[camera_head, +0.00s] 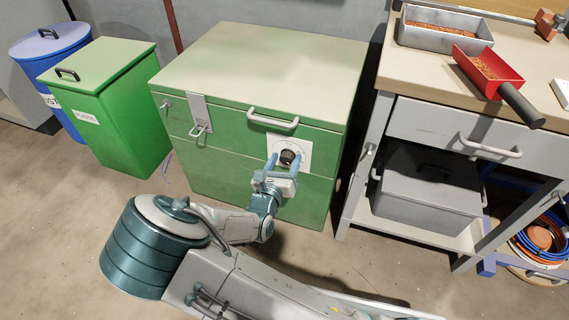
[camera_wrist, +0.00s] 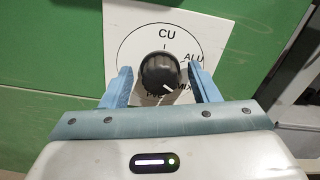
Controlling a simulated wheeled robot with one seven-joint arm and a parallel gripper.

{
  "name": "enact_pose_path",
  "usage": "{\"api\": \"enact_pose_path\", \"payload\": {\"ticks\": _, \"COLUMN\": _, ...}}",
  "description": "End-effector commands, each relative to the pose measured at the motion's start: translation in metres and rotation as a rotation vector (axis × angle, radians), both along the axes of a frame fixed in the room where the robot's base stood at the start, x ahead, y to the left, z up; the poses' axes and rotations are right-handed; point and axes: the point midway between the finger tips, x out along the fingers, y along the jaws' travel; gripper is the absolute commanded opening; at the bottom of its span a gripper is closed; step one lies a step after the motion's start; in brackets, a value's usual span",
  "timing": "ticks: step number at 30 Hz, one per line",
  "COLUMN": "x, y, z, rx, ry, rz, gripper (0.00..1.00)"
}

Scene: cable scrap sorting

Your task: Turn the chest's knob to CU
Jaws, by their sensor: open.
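The green chest (camera_head: 225,160) stands on the floor in the middle of the head view. A white dial plate with a black knob (camera_head: 288,157) is on its front, below the lid handle. In the wrist view the knob (camera_wrist: 161,72) has a white pointer line aimed at the lower right, towards MIX. The CU mark is at the top of the dial (camera_wrist: 125,22) and ALU at the right. My gripper (camera_wrist: 163,82) is open, with one blue finger on each side of the knob. A small gap shows between each finger and the knob.
The chest lid is down, with a handle (camera_head: 273,119) above the dial and a hasp (camera_head: 200,117) at the left. A workbench (camera_head: 450,75) with a grey tray and red scoop stands at the right. Green (camera_head: 110,120) and blue bins stand at the left.

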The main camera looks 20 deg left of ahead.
Motion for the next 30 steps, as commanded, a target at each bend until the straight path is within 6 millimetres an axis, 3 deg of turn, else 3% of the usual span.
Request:
{"api": "enact_pose_path", "payload": {"ticks": 5, "x": 0.0000, "y": 0.0000, "z": 0.0003, "rx": 0.000, "ry": 0.000, "rz": 0.000, "gripper": 0.55}}
{"api": "enact_pose_path", "payload": {"ticks": 10, "x": -0.0001, "y": 0.0000, "z": 0.0002, "rx": 0.000, "ry": 0.000, "rz": 0.000, "gripper": 0.13}}
{"api": "enact_pose_path", "payload": {"ticks": 11, "x": -0.0001, "y": 0.0000, "z": 0.0002, "rx": 0.000, "ry": 0.000, "rz": 0.000, "gripper": 0.10}}
{"api": "enact_pose_path", "payload": {"ticks": 22, "x": -0.0003, "y": -0.0003, "z": 0.0031, "rx": -0.043, "ry": 0.005, "rz": 0.001, "gripper": 0.11}}
{"api": "enact_pose_path", "payload": {"ticks": 30, "x": -0.0002, "y": -0.0013, "z": 0.0068, "rx": -0.195, "ry": 0.019, "rz": -0.001, "gripper": 0.11}}
